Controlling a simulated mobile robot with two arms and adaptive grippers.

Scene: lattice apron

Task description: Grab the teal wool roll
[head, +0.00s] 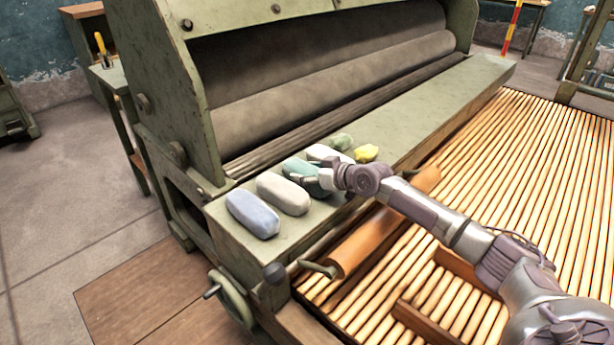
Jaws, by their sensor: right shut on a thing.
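The teal wool roll (297,167) lies on the green ledge (436,124) of the machine, in a row of wool rolls. My right gripper (313,179) reaches in from the right and is shut on the teal roll, covering part of its near side. The teal roll appears to rest on the ledge still; I cannot tell whether it is lifted. My left gripper is not in view.
A blue-grey roll (252,214) and a cream roll (283,194) lie left of the teal one. A whitish roll (326,153), a green roll (342,141) and a yellow piece (366,153) lie beyond. An orange roller (353,244) and slatted apron (520,160) lie in front.

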